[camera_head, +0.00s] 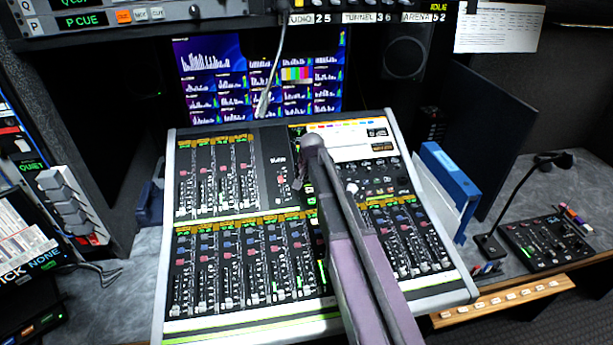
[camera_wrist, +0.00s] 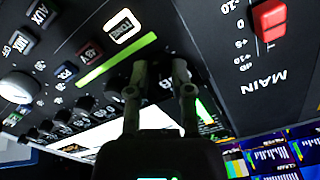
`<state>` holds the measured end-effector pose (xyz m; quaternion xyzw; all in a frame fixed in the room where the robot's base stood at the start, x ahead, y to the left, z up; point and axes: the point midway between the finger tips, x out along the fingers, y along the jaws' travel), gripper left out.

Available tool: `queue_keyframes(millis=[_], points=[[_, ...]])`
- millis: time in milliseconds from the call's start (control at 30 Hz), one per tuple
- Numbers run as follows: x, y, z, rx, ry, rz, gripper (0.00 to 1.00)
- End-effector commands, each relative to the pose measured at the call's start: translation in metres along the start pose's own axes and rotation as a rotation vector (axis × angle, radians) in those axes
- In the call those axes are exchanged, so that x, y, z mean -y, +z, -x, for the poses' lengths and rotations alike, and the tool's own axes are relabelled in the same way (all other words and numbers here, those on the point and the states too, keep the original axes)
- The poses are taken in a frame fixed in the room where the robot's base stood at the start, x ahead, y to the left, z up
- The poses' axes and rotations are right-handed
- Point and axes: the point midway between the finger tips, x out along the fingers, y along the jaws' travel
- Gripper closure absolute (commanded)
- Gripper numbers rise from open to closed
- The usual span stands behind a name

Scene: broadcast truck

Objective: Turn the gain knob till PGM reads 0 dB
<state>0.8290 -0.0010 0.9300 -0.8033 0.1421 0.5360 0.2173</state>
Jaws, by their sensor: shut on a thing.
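My gripper (camera_wrist: 157,72) comes down on the mixing console (camera_head: 264,190), near the middle of its upper part. In the wrist view its two fingertips are on either side of a dark spot on the panel, closed on what looks like the gain knob. The knob is almost wholly hidden between them. In the head view my arm covers this spot. A lit screen (camera_wrist: 95,135) lies just behind the fingers in the wrist view, partly covered by them. The PGM figure cannot be read in either view.
Close by are a red MAIN fader cap (camera_wrist: 268,18), a white knob (camera_wrist: 18,87) and a lit green strip (camera_wrist: 115,60). A blue binder (camera_head: 450,175) stands right of the console. A small black control box (camera_head: 548,240) lies farther right. Monitors (camera_head: 262,75) stand behind.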

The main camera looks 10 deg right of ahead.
Motion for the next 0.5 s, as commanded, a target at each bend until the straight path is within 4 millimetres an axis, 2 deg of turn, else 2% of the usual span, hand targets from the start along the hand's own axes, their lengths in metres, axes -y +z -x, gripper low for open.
queue_keyframes(millis=[100, 133, 200, 233, 500], points=[[-0.0006, 0.0013, -0.0001, 0.003, 0.002, 0.001, 1.0], [-0.0006, 0.0013, -0.0001, 0.003, 0.002, 0.001, 0.66], [-0.0006, 0.0012, -0.0001, 0.003, 0.002, 0.001, 0.45], [-0.0006, 0.0011, -0.0001, 0.003, 0.002, 0.001, 0.38], [-0.0003, 0.0005, 0.0, 0.001, 0.001, 0.002, 0.38]])
